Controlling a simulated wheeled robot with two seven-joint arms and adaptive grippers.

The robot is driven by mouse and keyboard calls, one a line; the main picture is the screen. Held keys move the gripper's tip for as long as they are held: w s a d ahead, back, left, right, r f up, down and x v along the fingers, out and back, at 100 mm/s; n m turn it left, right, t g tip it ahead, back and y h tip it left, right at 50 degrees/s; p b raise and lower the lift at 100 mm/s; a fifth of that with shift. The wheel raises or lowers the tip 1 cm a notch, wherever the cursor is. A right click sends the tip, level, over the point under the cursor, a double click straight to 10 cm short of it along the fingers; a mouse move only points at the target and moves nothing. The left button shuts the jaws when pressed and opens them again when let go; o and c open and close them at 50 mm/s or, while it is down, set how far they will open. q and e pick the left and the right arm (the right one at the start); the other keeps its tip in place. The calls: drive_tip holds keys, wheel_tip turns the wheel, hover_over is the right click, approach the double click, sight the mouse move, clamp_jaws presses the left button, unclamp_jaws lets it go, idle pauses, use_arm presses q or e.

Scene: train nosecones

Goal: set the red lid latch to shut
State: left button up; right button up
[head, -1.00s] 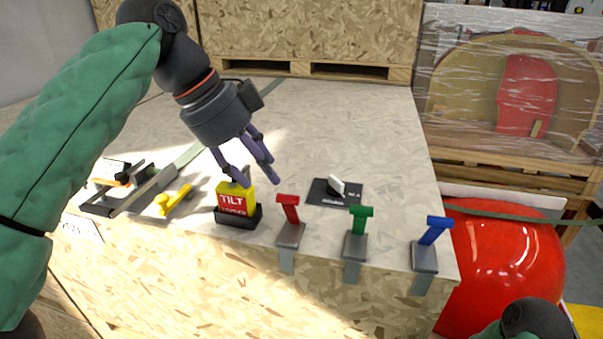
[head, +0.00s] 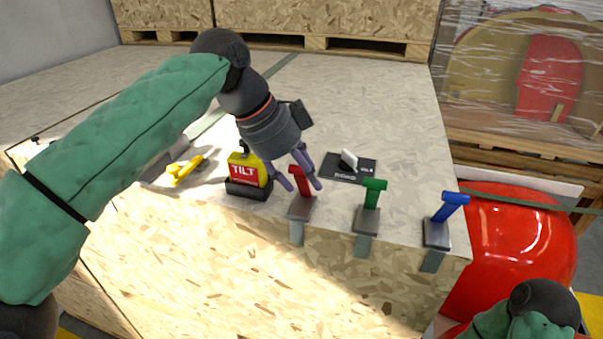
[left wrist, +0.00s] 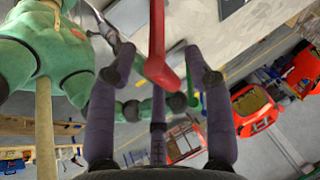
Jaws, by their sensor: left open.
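The red lid latch (head: 304,182) stands at the front edge of the crate top, its red handle rising from a grey base plate (head: 301,209). My left gripper (head: 303,187) is open over it, with a finger on each side of the red handle and part of the handle hidden. In the left wrist view the red handle (left wrist: 158,72) reaches down between the spread fingers (left wrist: 158,88). I cannot tell whether any finger touches it. My right gripper is out of view; only part of my right arm shows at the lower right.
A green latch (head: 372,192) and a blue latch (head: 449,207) stand to the right along the same edge. A yellow TILT block (head: 244,171) is close on the left, with a yellow handle (head: 185,169) beyond. A black plate with a white knob (head: 348,161) lies behind.

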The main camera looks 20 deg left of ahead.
use_arm(q)
drive_tip(key=shift+w+f, duration=0.15)
drive_tip(key=shift+f, duration=0.05)
clamp_jaws()
drive_tip(key=s+f+m+t+b, duration=0.1)
drive_tip(key=s+f+t+b, duration=0.1)
drive_tip(key=b, duration=0.7)
drive_tip(key=s+f+m+t+h+b, duration=0.1)
drive_tip(key=f+t+b, duration=0.2)
drive_tip(key=b, duration=0.7)
drive_tip(key=s+f+t+b, duration=0.2)
drive_tip(key=t+b, duration=0.3)
drive_tip(key=b, duration=0.5)
drive_tip(key=shift+s+f+m+t+h, duration=0.3)
drive_tip(key=shift+f+m+t+h, duration=0.1)
drive_tip(key=shift+f, duration=0.3)
drive_tip(key=shift+f+t+b, duration=0.2)
drive_tip(key=shift+t+b, duration=0.2)
drive_tip(key=shift+b, duration=0.7)
